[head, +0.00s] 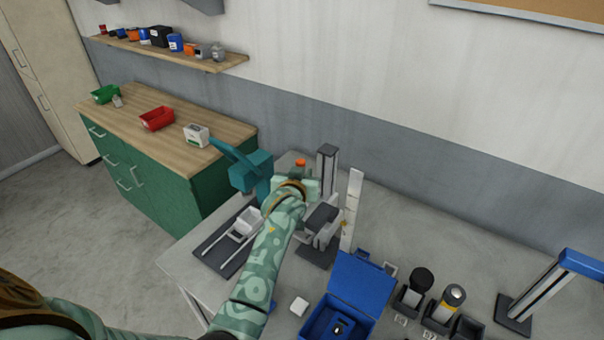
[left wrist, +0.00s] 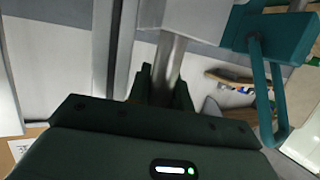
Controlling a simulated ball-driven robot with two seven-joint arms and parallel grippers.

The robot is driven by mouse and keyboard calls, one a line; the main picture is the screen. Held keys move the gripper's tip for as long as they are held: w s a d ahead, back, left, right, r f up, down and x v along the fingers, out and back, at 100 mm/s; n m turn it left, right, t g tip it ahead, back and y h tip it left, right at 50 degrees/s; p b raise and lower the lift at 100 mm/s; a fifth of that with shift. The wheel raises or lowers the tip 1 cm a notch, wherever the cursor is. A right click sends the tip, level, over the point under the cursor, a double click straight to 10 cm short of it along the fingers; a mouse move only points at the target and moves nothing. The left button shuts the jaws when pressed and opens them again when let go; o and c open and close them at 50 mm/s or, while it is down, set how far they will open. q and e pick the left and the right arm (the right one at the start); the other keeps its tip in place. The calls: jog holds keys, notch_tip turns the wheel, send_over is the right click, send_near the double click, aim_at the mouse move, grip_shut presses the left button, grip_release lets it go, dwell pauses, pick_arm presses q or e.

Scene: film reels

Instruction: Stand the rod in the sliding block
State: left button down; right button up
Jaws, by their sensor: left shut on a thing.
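In the left wrist view my left gripper (left wrist: 166,88) is shut on a smooth silver rod (left wrist: 172,58), whose upper end meets or passes behind a pale grey part. In the head view my left forearm and wrist (head: 285,198) reach to the back of the grey table, and the fingers and rod are hidden behind them. A pale grey block (head: 248,221), seemingly the sliding block, sits on light rails over a dark base plate (head: 212,253), left of my forearm. I cannot tell whether the rod touches anything below. My right gripper is not in view.
A teal press-like device (head: 252,172) stands close behind my wrist; its handle also shows in the left wrist view (left wrist: 265,85). Grey and white uprights (head: 353,205) stand just right of it. An open blue case (head: 358,285) and dark holders (head: 440,312) occupy the table's front right.

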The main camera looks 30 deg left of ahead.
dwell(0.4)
pick_arm(q)
jog(key=shift+p, duration=0.35)
jog(key=shift+f+b, duration=0.45)
jog(key=shift+f, duration=0.15)
jog(key=c, duration=1.5)
grip_release()
jog(key=shift+c, duration=0.2)
